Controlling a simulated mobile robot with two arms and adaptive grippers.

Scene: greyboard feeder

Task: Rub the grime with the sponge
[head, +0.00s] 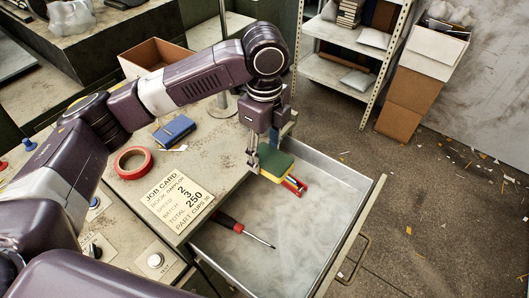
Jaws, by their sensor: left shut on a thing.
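My left gripper (259,153) hangs over the open drawer, near its far left corner. It is shut on a sponge (277,161) with a dark green top and a yellowish edge. The fingers partly cover the sponge's left side. I cannot tell whether the sponge touches anything below it. The drawer floor (305,228) is grey with pale, cloudy smears. The worktop (217,182) has darker blotches. I cannot tell which marks are the grime. My right gripper is not in view.
A red and blue item (294,185) lies by the sponge. A screwdriver (242,231) lies in the drawer (348,237). A job card (177,203), red tape roll (132,162) and blue box (174,130) are on the worktop. An open carton (153,53) stands behind. The floor at right has scraps.

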